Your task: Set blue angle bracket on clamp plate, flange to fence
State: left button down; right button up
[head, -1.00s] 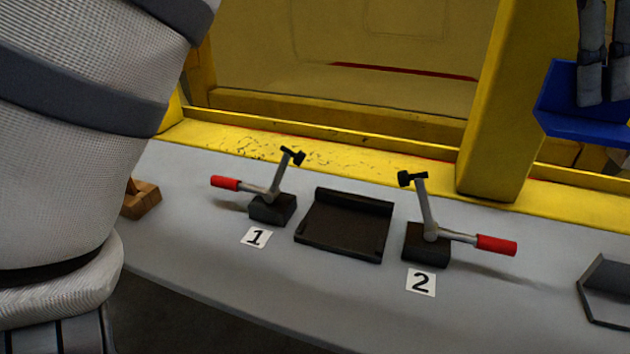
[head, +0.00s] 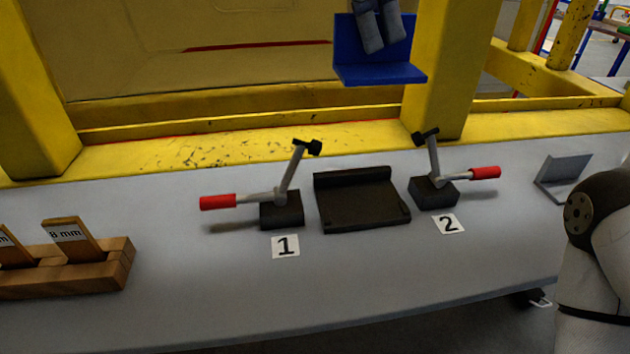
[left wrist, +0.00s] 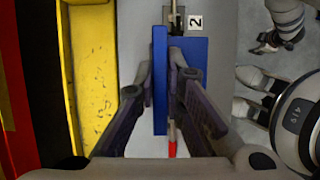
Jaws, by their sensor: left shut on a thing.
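I cannot make out my right gripper's jaws.
A yellow post (head: 440,75) stands close behind the bracket. A wooden block with labelled pieces (head: 115,265) is on the left of the bench. A grey angle piece (head: 565,178) stands at the right. The bench front is clear.

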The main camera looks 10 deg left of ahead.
pick_arm(q)
jog(key=shift+s+a, duration=0.1)
jog(key=shift+a, duration=0.1)
notch_tip(320, 180, down, 18)
jog(key=shift+d, duration=0.1)
pick_arm(e)
jog(key=shift+w+a+r, duration=0.15)
jog(key=shift+w+a, duration=0.05)
jog(key=shift+a, duration=0.05)
pick_arm(q)
jog(key=shift+f, duration=0.1)
jog(key=c, duration=1.7)
grip_release()
jog(key=p+v, duration=0.1)
jog(key=v, duration=1.1)
pick_arm(e)
jog(key=shift+w+r+t, duration=0.4)
jog(key=shift+w+r, duration=0.1)
